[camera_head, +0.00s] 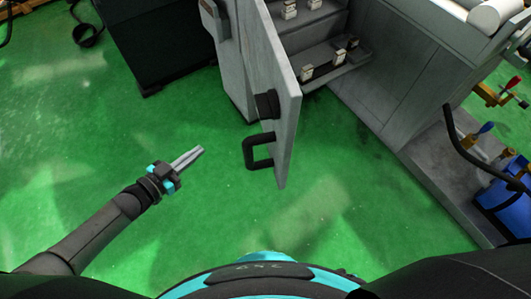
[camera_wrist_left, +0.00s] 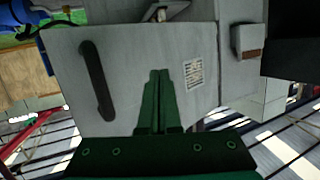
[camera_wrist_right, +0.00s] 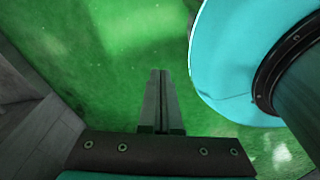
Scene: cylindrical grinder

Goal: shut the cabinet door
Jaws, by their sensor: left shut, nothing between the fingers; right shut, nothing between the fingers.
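The grey cabinet door (camera_head: 268,75) stands open, swung out toward me, with its black handle (camera_head: 258,153) on the side facing left. In the left wrist view the door (camera_wrist_left: 135,65) fills the middle, with its black handle (camera_wrist_left: 97,80) upright at the left and a printed label at the right. The open cabinet (camera_head: 335,45) shows shelves with small parts inside. My left gripper (camera_head: 201,150) is shut and empty, to the left of the handle and apart from it. My right gripper (camera_wrist_right: 158,72) is shut and empty above the green floor; it does not show in the head view.
A dark cabinet (camera_head: 160,45) stands at the back left. At the right are a blue container (camera_head: 505,215), a black hose and valves with red and blue handles (camera_head: 485,128). The green floor (camera_head: 90,130) left of the door is clear.

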